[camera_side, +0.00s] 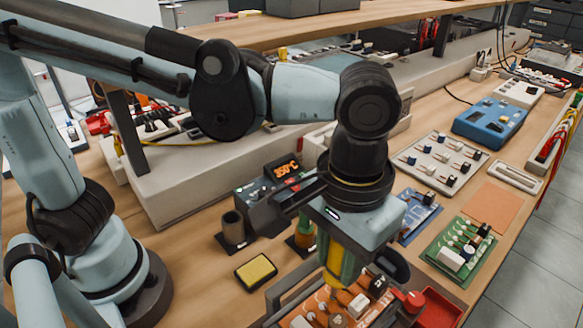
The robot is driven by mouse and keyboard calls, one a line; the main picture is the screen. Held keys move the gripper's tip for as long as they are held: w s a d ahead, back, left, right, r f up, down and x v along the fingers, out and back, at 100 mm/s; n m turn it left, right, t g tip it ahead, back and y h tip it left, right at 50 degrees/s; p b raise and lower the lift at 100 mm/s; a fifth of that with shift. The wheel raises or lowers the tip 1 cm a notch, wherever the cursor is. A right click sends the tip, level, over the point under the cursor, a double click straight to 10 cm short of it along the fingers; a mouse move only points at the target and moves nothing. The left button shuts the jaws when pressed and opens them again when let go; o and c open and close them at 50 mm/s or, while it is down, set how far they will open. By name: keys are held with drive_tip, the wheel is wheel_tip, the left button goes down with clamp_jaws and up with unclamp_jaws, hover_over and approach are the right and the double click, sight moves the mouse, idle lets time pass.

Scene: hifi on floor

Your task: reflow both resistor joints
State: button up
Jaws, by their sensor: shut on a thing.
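My gripper (336,258) is low over the front of the bench. It is shut on an upright yellow-and-green handle (334,268), which looks like a soldering iron's. The handle's lower end and tip are hidden or too small to make out. Just below is an orange circuit board (300,321) with several parts on it, cut off by the bottom edge. I cannot tell which parts are the resistors, or whether the tip touches a joint. Behind the gripper, a dark soldering station (262,190) has a lit orange readout that looks like 350°C.
A yellow sponge (256,271) and a dark cup-like holder (233,232) stand left of my gripper. To the right are a red tray (441,309), a green board (459,254), a blue board (420,212) and a parts tray (440,172). Bare wood lies at the left front.

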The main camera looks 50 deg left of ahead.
drive_tip(key=shift+f, duration=0.45)
idle(2.9)
drive_tip(key=shift+r, duration=2.3)
drive_tip(key=shift+f, duration=0.1)
drive_tip(key=shift+w+f, duration=0.55)
drive_tip(key=shift+f, duration=0.35)
drive_tip(key=shift+w+f, duration=0.55)
drive_tip(key=shift+f, duration=0.3)
drive_tip(key=shift+f, duration=0.45)
